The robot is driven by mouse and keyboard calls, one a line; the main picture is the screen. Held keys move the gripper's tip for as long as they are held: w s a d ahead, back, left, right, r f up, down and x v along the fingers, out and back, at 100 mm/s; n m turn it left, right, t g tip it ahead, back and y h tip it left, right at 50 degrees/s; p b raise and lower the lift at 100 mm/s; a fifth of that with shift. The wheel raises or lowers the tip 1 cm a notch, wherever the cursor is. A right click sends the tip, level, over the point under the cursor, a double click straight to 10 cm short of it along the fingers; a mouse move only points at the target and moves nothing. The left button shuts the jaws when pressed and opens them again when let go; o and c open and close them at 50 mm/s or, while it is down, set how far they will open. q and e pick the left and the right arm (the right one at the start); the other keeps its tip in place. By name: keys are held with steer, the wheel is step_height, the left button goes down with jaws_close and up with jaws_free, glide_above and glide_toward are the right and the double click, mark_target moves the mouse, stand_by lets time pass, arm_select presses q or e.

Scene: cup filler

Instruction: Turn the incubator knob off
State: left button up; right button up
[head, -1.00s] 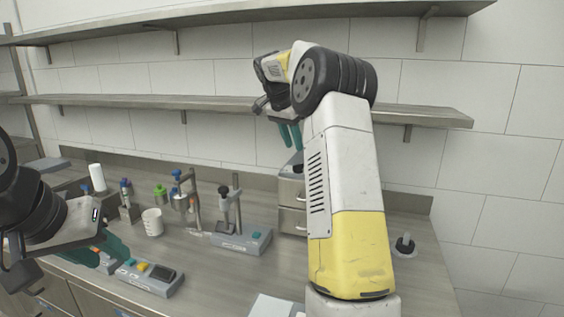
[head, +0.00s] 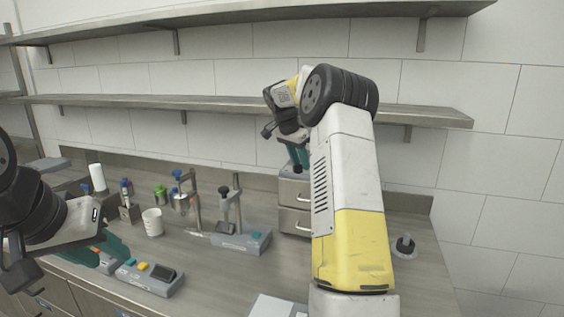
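A grey two-drawer unit (head: 293,222) stands at the back of the bench, partly hidden behind my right arm; I cannot tell if it is the incubator. A small dark round part (head: 297,169), possibly a knob, shows at its top. My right gripper (head: 299,156) points down just above the unit's top, close to that part. Its teal fingers are mostly hidden, and contact cannot be told. My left gripper (head: 108,251) has its teal fingers apart, above the bench's front left. A grey device (head: 150,281) with yellow and teal buttons lies beside it.
A stand device (head: 240,240), clamp stand (head: 195,200), white beaker (head: 152,222) and green-capped jar (head: 160,193) stand left of the drawer unit. A lower shelf (head: 230,104) runs behind my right arm. A round black-topped item (head: 404,245) is at right.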

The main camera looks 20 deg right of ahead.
jaws_close()
steer(key=shift+n, duration=0.3)
steer(key=n+t, duration=0.1)
steer(key=n, duration=0.1)
steer(key=n+t+y, duration=0.1)
steer(key=n, duration=0.2)
steer(key=shift+w+a+n, duration=0.1)
steer(key=shift+n, duration=0.2)
steer(key=n+y, duration=0.1)
steer(key=n, duration=0.1)
steer(key=n+y, duration=0.1)
steer(key=n, duration=0.2)
steer(key=shift+w+a+t, duration=0.1)
steer(key=shift+a+t, duration=0.05)
steer(key=shift+t, duration=0.25)
steer(key=n+y, duration=0.1)
steer(key=n, duration=0.2)
steer(key=n+y, duration=0.1)
steer(key=n, duration=0.2)
steer(key=shift+a+n+y, duration=0.2)
steer(key=shift+n+y, duration=0.2)
steer(key=n+g+y, duration=0.1)
steer(key=n, duration=0.5)
steer(key=shift+a+g+y, duration=0.15)
steer(key=shift+g+y, duration=0.25)
